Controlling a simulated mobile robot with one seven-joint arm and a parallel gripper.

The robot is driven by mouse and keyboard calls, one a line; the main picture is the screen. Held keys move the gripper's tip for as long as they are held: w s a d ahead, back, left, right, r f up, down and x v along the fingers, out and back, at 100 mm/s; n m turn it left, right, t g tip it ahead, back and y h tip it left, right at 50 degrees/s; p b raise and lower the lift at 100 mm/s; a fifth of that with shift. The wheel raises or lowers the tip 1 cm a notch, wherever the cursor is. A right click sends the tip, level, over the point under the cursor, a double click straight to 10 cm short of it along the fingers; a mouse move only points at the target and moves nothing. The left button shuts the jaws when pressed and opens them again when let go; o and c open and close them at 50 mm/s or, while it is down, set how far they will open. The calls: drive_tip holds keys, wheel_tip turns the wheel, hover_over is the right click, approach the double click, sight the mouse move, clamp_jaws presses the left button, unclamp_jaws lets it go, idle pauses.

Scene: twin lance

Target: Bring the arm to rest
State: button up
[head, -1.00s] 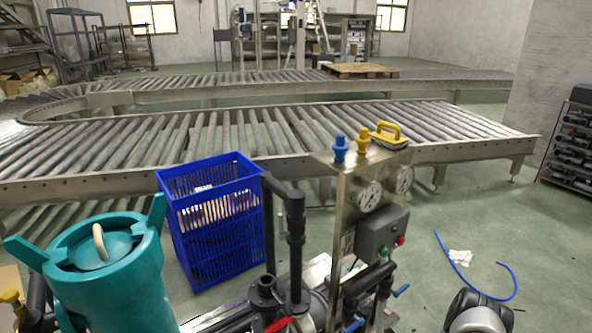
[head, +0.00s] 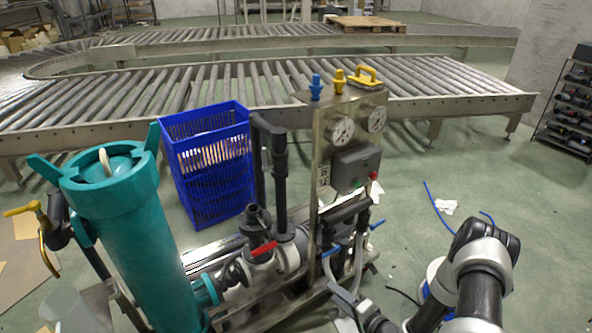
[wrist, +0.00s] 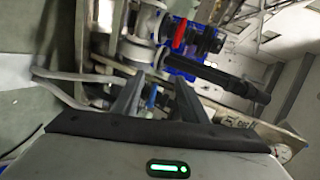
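My gripper (wrist: 157,82) shows in the wrist view with its two dark fingers apart and nothing held between them. Behind the fingers are pipes and the red valve lever (wrist: 180,34) of the pump skid. In the head view my arm (head: 480,275) rises at the lower right, bent, and reaches left toward the skid's front. The end of the arm is partly cut off by the bottom edge there. I cannot tell whether the fingers touch the hoses near them.
The pump skid has a metal gauge panel (head: 323,135), a red valve lever (head: 264,248) and a tall teal filter housing (head: 140,235). A blue crate (head: 213,180) stands behind it, before the roller conveyor (head: 100,133).

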drive_tip(key=w+d+r+n+g+h, duration=0.25)
drive_tip(key=w+d+r, duration=0.25)
drive_tip(key=r, duration=0.5)
drive_tip(key=w+d+r+n+g+h, duration=0.1)
drive_tip(key=w+d+r+n+h, duration=0.3)
drive_tip(key=r, duration=0.7)
wheel_tip(320, 180, up, 9)
drive_tip(key=d+h, duration=0.2)
drive_tip(key=s+a+r+n+g+h, duration=0.1)
drive_tip(key=s+a+r, duration=0.1)
drive_tip(key=s+r, duration=0.7)
drive_tip(key=s+a+r+g, duration=0.1)
drive_tip(key=s+a+r, duration=0.2)
drive_tip(key=s+r, duration=0.65)
drive_tip(key=s+a+r+n+y+p, duration=0.1)
drive_tip(key=s+a+r, duration=0.15)
drive_tip(key=s, duration=0.45)
drive_tip(key=s+a+r+n+y, duration=0.1)
drive_tip(key=s+a, duration=0.2)
drive_tip(key=s, duration=0.4)
wheel_tip(320, 180, up, 22)
drive_tip(key=p, duration=2.3)
drive_tip(key=shift+w+d+r+g, duration=0.25)
drive_tip(key=shift+w+d+g, duration=0.05)
drive_tip(key=shift+g, duration=0.15)
drive_tip(key=shift+h, duration=0.25)
